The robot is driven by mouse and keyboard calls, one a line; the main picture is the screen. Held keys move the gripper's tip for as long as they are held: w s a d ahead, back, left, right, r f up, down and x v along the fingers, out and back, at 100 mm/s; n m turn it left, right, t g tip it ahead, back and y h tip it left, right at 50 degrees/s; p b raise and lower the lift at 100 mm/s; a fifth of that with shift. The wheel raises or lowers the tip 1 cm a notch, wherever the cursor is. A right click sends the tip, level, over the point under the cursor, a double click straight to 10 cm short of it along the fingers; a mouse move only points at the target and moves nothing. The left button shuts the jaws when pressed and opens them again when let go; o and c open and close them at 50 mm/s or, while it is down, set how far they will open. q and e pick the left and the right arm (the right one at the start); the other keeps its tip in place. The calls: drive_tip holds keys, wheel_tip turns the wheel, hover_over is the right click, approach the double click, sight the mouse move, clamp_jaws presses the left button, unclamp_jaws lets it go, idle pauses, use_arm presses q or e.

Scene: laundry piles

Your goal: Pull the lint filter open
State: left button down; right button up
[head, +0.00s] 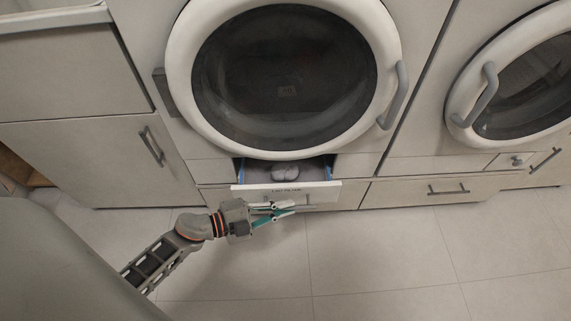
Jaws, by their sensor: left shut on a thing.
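The lint filter (327,192) is a small drawer with a labelled pale front, below the round door of the middle machine. It stands out from the machine, so its inside shows, with blue edges at both sides. A grey lump that looks like lint (285,173) lies in it. My left gripper (282,208) reaches in from the left, low in front of the drawer front. It is shut on the lint filter at its front; the exact contact under the front is hard to see. My right gripper is not in view.
The middle machine (350,155) has a closed round door with a grey handle (395,97). A second machine (455,110) stands to the right. Cabinets with handles (95,165) are on the left. The tiled floor (400,265) in front is clear.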

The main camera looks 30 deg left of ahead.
use_arm(q)
drive_tip(key=s+d+p, duration=0.1)
drive_tip(key=s+d, duration=0.4)
drive_tip(key=s, duration=0.2)
drive_tip(key=shift+s, duration=0.25)
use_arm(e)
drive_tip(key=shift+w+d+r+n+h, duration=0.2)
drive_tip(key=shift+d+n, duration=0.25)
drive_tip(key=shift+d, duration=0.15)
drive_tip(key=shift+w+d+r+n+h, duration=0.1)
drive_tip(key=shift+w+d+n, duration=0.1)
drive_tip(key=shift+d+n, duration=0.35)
use_arm(q)
drive_tip(key=c, duration=2.3)
unclamp_jaws()
drive_tip(key=shift+o, duration=0.7)
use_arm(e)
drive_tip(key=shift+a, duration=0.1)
use_arm(q)
drive_tip(key=v, duration=1.2)
